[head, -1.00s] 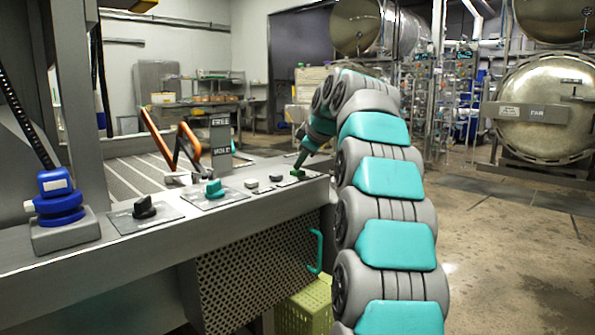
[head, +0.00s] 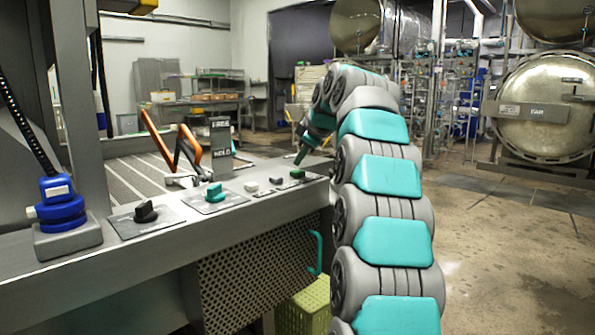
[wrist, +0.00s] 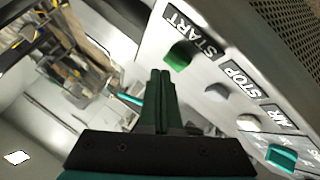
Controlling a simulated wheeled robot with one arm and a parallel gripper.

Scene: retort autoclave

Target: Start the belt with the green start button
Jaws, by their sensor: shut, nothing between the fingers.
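The green start button (head: 297,174) is at the far right end of the sloped grey control panel (head: 120,252) in the head view. In the wrist view the green button (wrist: 180,55) sits beside the START label (wrist: 192,32). A small gap seems to show between tips and button.
Orange levers (head: 188,147) rise behind the panel.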

